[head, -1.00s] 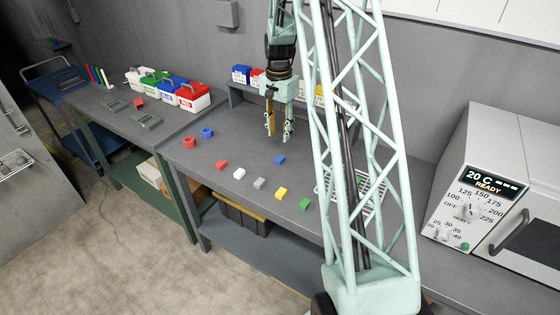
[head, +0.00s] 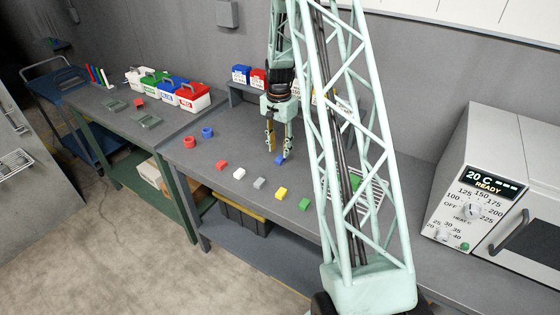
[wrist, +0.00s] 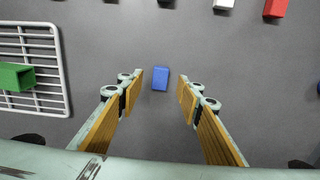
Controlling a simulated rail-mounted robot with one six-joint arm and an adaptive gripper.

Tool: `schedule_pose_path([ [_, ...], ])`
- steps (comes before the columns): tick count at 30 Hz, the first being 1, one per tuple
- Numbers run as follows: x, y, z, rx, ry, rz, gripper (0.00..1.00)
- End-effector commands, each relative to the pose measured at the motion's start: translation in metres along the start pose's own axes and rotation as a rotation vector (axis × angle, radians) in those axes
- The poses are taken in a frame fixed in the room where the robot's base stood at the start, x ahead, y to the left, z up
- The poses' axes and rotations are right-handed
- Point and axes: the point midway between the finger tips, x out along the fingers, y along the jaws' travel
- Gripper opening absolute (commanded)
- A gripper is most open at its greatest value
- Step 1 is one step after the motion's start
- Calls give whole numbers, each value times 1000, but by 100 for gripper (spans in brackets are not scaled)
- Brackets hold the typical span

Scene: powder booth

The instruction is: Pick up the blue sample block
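The blue sample block (head: 280,161) lies on the grey bench top, behind the row of other coloured blocks. My gripper (head: 278,151) is open and empty, with its fingers pointing down just above the block, one partly in front of it. In the wrist view the blue block (wrist: 160,79) shows whole, centred between the two spread fingers (wrist: 160,88) and near the level of their tips. The fingers appear clear of it on both sides.
A wire rack (wrist: 55,42) holding a green block (wrist: 15,77) is close by. Labelled bins (head: 240,75) stand behind; an oven (head: 490,190) is at right.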

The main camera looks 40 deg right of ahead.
Motion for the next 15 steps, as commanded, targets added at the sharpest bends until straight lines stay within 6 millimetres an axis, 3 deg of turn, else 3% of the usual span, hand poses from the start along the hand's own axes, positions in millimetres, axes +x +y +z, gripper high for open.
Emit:
schedule_pose_path([
  [15, 12, 0, -1, 0, -1, 0, 33],
])
